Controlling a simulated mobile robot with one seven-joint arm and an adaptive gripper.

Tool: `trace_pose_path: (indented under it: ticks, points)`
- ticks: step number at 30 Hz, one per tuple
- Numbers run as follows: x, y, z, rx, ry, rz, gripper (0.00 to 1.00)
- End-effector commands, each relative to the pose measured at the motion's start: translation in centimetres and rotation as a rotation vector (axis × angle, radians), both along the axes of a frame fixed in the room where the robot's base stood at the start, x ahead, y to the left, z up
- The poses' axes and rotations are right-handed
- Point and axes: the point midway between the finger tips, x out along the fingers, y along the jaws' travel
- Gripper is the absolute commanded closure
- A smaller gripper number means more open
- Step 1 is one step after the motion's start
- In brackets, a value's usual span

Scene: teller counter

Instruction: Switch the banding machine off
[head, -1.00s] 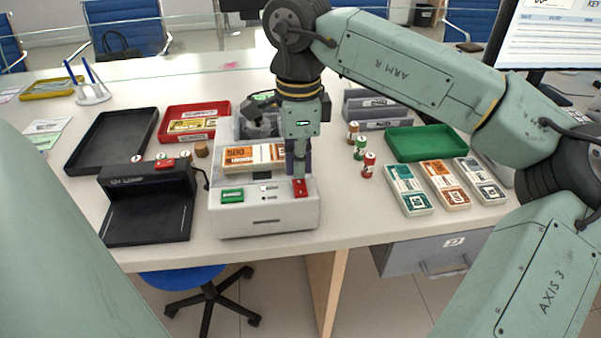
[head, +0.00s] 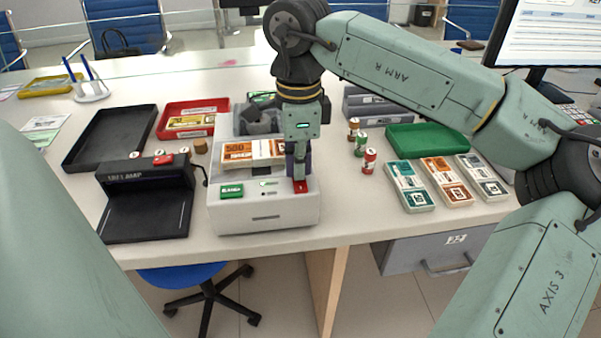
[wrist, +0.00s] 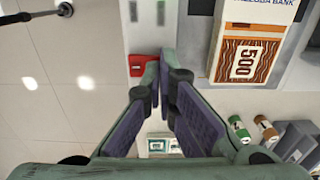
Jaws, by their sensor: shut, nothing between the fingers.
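The banding machine (head: 262,212) is a pale grey box on the counter, with a green button (head: 231,191) at its front left and a red button (head: 300,187) at its front right. The red button also shows in the wrist view (wrist: 136,68). My gripper (head: 299,179) points down over the red button, its fingers shut and empty. In the wrist view the fingertips (wrist: 166,62) are just beside the red button; I cannot tell whether they touch it. A banknote bundle marked 500 (head: 252,153) lies on the machine behind the buttons.
A black lamp unit (head: 146,205) stands left of the machine. A red tray (head: 190,106) and a black tray (head: 112,138) lie at the back left.

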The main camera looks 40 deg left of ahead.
Motion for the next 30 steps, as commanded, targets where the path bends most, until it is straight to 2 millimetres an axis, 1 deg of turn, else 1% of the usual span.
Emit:
trace_pose_path:
  ticks: [8,13,30]
  points:
    - [0.0,0.0,-0.5,-0.001,0.001,0.000,1.00]
    - [0.0,0.0,-0.2,-0.002,0.001,0.001,1.00]
    - [0.0,0.0,4.3,-0.001,-0.001,0.000,1.00]
